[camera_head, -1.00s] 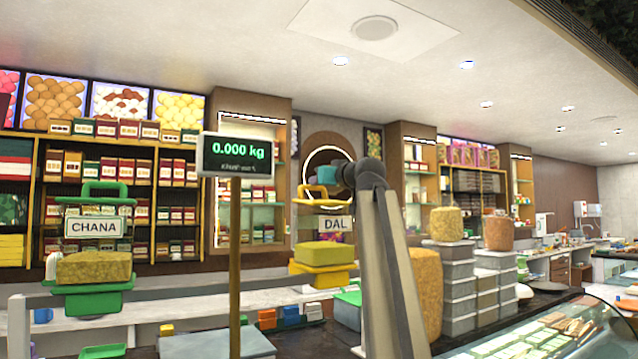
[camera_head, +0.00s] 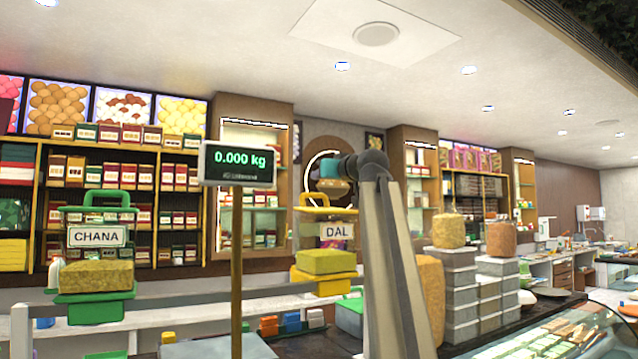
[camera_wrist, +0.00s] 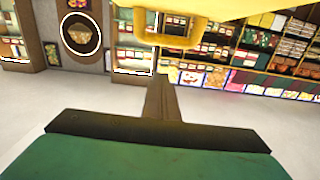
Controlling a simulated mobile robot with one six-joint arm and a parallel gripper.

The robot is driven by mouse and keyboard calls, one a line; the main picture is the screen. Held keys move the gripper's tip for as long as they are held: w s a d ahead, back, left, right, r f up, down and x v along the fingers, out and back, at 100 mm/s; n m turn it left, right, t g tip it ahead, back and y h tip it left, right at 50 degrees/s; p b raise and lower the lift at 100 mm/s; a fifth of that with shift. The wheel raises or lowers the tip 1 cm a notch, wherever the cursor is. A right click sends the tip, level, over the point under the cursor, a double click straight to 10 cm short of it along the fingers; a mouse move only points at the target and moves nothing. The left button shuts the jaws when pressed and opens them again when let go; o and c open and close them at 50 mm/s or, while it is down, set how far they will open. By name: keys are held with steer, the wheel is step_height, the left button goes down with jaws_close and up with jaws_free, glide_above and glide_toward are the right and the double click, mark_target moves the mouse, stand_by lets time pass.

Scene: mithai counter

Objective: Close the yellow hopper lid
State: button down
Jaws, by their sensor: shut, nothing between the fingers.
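The yellow hopper with the DAL sign (camera_head: 336,231) stands at the centre of the head view, with a yellow block of contents (camera_head: 325,262) inside. Its yellow lid (camera_head: 325,209) with a loop handle (camera_head: 314,199) is at the top; I cannot tell if it is fully down. My gripper (camera_head: 334,187) is close to the handle, partly hidden by my arm. In the wrist view, my gripper's dark fingers (camera_wrist: 160,85) are together and empty. The yellow handle (camera_wrist: 165,28) shows just beyond the fingertips, below a yellow surface (camera_wrist: 240,10); contact cannot be told.
A green hopper with a CHANA sign (camera_head: 97,236) stands at the left. A scale display (camera_head: 239,165) on a pole stands between the hoppers. Stacked grey boxes (camera_head: 458,297) and a glass display case (camera_head: 565,335) are at the right.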

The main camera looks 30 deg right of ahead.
steer(key=s+r+p, duration=0.4)
steer(key=s+p, duration=0.4)
steer(key=shift+s+a+r, duration=0.2)
steer(key=shift+s+r, duration=0.15)
steer(key=shift+s, duration=0.05)
stand_by(0.4)
steer(key=shift+f, duration=0.1)
stand_by(0.4)
